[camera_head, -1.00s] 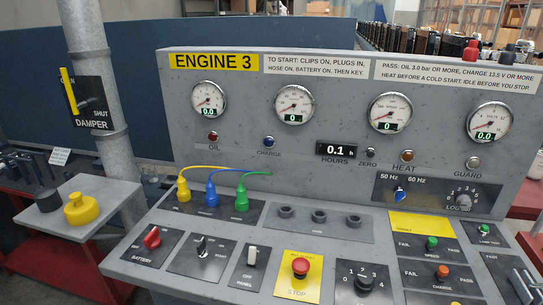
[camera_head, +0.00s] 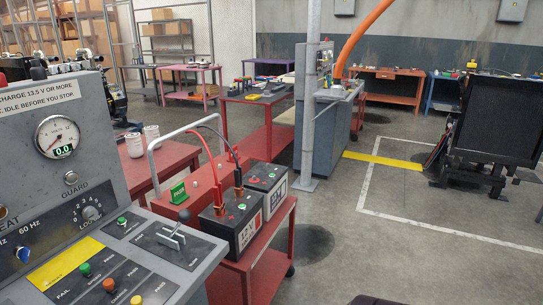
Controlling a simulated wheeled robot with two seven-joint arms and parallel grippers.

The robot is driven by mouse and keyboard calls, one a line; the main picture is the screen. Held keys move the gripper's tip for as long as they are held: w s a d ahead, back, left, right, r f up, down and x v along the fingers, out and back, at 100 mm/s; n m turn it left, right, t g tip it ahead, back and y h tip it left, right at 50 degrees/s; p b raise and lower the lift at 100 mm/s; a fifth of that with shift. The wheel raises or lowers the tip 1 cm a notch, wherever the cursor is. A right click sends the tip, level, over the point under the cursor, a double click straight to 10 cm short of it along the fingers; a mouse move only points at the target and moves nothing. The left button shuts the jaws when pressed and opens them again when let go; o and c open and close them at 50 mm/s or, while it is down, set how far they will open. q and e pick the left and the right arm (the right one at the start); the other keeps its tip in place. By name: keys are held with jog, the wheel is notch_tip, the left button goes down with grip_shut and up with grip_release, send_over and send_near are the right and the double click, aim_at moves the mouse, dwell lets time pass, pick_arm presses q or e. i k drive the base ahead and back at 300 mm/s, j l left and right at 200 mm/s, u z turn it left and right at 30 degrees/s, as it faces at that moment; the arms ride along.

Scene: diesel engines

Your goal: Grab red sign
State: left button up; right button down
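I cannot make out a red sign for certain. A small green sign (camera_head: 178,193) stands on the red cart (camera_head: 262,262) beside the batteries. A narrow red item (camera_head: 436,150) shows at the left side of the black radiator-like unit (camera_head: 497,128), too small to identify. Neither of my grippers is in view.
The grey engine console (camera_head: 52,205) fills the left. Two black batteries (camera_head: 232,226) with red and black cables sit on the cart. A grey post (camera_head: 309,100) and grey cabinet (camera_head: 336,135) stand behind. Open floor (camera_head: 385,250) with white lines lies to the right.

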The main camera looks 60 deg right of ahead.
aim_at(231, 160)
jog(key=z, duration=1.6)
jog(key=i+l+z, duration=0.35)
jog(key=i, duration=0.2)
jog(key=i+l+z, duration=0.4)
jog(key=i, duration=0.15)
jog(key=i+z, duration=0.35)
jog(key=i, duration=0.25)
jog(key=i+l, duration=0.1)
jog(key=i, duration=2.2)
jog(key=i+j+u, duration=0.1)
jog(key=i+u, duration=0.85)
jog(key=i+l+u, duration=0.25)
jog(key=i+u, duration=0.2)
